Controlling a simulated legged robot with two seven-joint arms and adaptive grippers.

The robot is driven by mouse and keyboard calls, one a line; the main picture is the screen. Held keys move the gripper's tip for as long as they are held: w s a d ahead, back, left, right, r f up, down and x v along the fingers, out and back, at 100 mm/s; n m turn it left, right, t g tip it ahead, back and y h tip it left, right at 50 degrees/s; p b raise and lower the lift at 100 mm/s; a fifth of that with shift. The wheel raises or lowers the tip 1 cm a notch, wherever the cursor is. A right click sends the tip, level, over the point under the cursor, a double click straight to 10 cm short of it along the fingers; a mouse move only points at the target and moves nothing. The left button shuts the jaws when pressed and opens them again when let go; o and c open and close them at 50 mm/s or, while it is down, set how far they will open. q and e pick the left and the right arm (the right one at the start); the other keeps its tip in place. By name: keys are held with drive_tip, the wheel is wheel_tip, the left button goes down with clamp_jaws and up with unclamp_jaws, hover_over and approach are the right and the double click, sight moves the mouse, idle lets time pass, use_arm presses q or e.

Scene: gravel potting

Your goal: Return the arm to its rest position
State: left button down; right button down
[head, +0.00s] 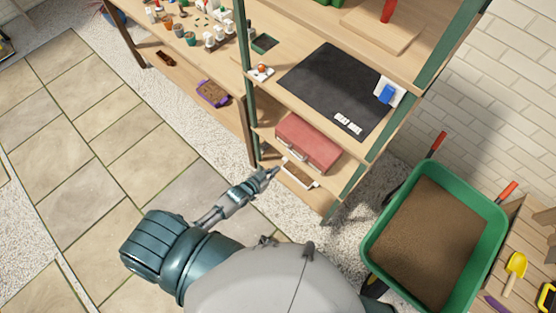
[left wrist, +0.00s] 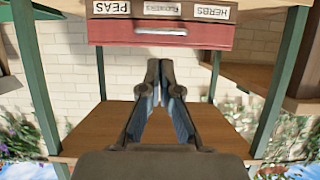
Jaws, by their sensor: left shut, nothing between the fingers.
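My left gripper (head: 272,172) reaches toward the lower part of the wooden shelf unit in the head view. It is shut and empty, and its fingers also show in the left wrist view (left wrist: 159,70). The red drawer box (head: 308,143) sits on the shelf just beyond the fingertips. In the left wrist view, the red drawer front (left wrist: 160,34) with a pale handle lies ahead of the fingers, which look apart from it. My right gripper is not in view.
A green wheelbarrow (head: 497,216) full of soil stands at the right. A dark mat (head: 340,88) lies on the shelf above the red box. A purple-rimmed tray (head: 212,94) is on the neighbouring lower shelf. Paving at the left is clear.

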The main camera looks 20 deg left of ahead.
use_arm(q)
drive_tip(key=shift+s+d, duration=0.15)
drive_tip(key=s+a+f+n+g+y, duration=0.1)
drive_tip(key=s+a+f+g+y, duration=0.1)
drive_tip(key=s+f, duration=0.55)
drive_tip(key=s+a+f+g+y, duration=0.1)
drive_tip(key=s+a+f+g, duration=0.3)
drive_tip(key=f, duration=0.7)
drive_tip(key=s+d+f+g, duration=0.1)
drive_tip(key=s+f, duration=0.5)
drive_tip(key=s, duration=0.6)
drive_tip(key=s+d+f+g+y, duration=0.1)
drive_tip(key=s+f+g, duration=0.3)
drive_tip(key=s, duration=0.8)
wheel_tip(320, 180, down, 2)
drive_tip(key=shift+s+d+n+y, duration=0.2)
drive_tip(key=shift+d+n+y, duration=0.1)
drive_tip(key=shift+d, duration=0.3)
